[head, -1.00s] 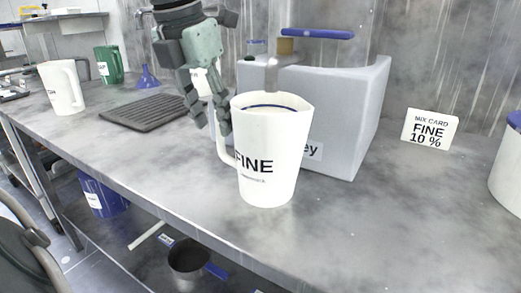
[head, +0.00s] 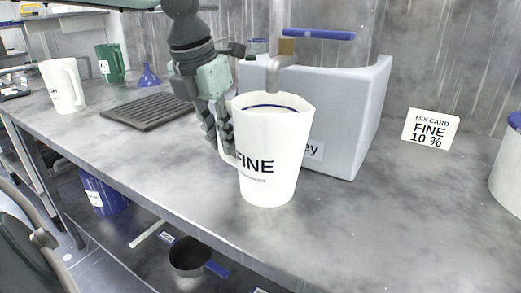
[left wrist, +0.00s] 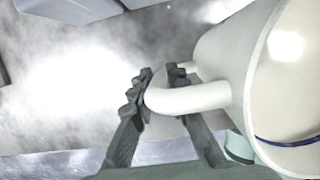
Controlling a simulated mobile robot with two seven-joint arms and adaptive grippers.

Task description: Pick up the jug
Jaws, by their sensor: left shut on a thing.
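A white jug (head: 268,165) marked FINE stands upright on the grey bench in the middle of the head view. A blue line runs round its inside near the rim. My left gripper (head: 220,128) is at the jug's left side, on its handle. In the left wrist view the gripper (left wrist: 160,82) has its fingers on both sides of the handle (left wrist: 190,99), shut on it. The jug's body fills the right of that view. The fingers hide part of the handle in the head view. My right gripper is not in view.
A grey box (head: 345,115) with a tap stands close behind the jug. A mix card (head: 430,129) reads FINE 10 %. Another white jug (head: 62,88), a green jug (head: 110,64), a blue funnel (head: 148,76) and a dark ribbed mat (head: 150,111) are at left.

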